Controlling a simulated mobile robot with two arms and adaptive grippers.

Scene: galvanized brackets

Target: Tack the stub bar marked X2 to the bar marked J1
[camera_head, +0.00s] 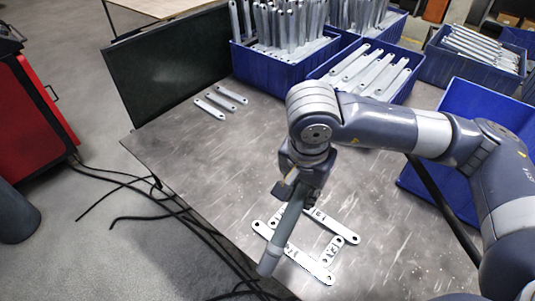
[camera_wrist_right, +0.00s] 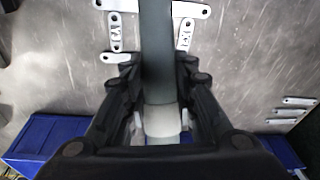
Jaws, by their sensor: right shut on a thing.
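My right gripper (camera_head: 297,186) is shut on a grey-green rod-shaped tool (camera_head: 281,235), which slants down over the bars; it also shows in the wrist view (camera_wrist_right: 157,60). Two long galvanized bars lie roughly parallel on the table, a front one (camera_head: 306,264) and a back one (camera_head: 337,227). A short stub bar (camera_head: 331,250) lies across between them at the right, and another (camera_head: 273,224) at the left, partly hidden by the tool. The stubs show in the wrist view, left (camera_wrist_right: 116,32) and right (camera_wrist_right: 185,35). Dark marks are on the bars, too small to read surely. My left gripper is out of view.
Three loose bars (camera_head: 210,108) lie at the table's far left, before a dark upright panel (camera_head: 165,70). Blue bins (camera_head: 263,60) with bars line the back. A blue bin (camera_head: 492,105) stands at right. Bare table (camera_head: 205,165) lies left of the bars.

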